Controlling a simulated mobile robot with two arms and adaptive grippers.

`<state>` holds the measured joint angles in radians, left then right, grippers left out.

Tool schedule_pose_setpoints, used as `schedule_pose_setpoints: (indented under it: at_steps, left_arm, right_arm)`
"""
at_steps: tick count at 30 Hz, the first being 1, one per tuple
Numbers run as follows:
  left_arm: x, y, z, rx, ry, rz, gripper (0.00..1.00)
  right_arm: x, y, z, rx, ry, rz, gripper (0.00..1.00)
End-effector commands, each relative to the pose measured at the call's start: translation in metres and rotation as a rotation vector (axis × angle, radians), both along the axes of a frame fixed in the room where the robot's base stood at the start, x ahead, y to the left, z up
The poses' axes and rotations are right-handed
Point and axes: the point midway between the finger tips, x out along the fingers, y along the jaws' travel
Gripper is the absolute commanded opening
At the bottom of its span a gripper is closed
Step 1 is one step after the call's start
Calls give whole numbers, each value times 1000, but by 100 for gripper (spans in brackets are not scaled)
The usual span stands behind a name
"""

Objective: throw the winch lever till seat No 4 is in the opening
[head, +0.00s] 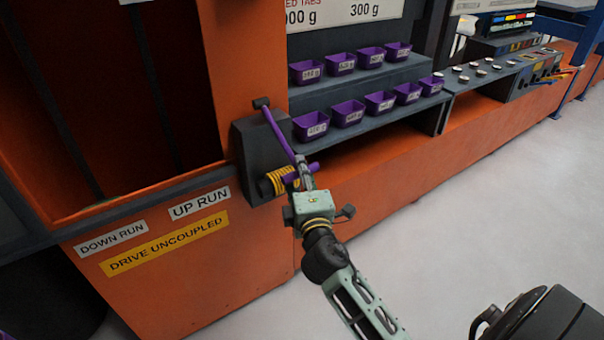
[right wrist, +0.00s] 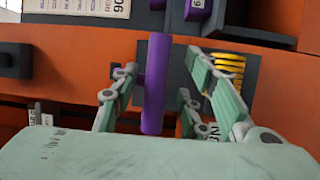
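The purple winch lever (head: 278,132) slants down from a dark pivot on the grey winch housing (head: 258,150). My right gripper (head: 301,168) is at the lever's lower end. In the right wrist view, a purple bar (right wrist: 154,85) stands between the spread fingers, with gaps on both sides. The opening (head: 125,105) at the left is dark red inside with dark ropes or rails; no seat number is legible there. My left gripper is not in view.
Labels on the orange panel read UP RUN (head: 199,203), DOWN RUN (head: 112,238) and DRIVE UNCOUPLED (head: 165,243). Several purple bins (head: 348,113) stand on grey shelves right of the housing.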

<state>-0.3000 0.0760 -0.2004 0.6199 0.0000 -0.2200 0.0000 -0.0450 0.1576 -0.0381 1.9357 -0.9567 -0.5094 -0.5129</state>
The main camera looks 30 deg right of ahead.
Motion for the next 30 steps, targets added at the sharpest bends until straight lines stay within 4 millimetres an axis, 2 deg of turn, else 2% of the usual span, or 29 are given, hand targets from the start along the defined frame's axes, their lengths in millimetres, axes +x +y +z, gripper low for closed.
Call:
schedule_pose_setpoints:
  at_steps: [8, 12, 17, 24, 30]
  left_arm:
    - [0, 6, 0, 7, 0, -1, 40]
    - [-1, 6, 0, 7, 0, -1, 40]
    - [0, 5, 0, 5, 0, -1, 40]
    - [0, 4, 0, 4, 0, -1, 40]
    - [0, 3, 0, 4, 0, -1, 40]
  right_arm:
    - [0, 2, -2, 4, 2, 4, 37]
    - [-7, 5, -3, 5, 2, 4, 37]
    - [-33, 14, -5, 6, 3, 3, 37]
    - [-79, 30, -7, 6, 1, 0, 37]
    - [-104, 39, -7, 5, -1, -1, 37]
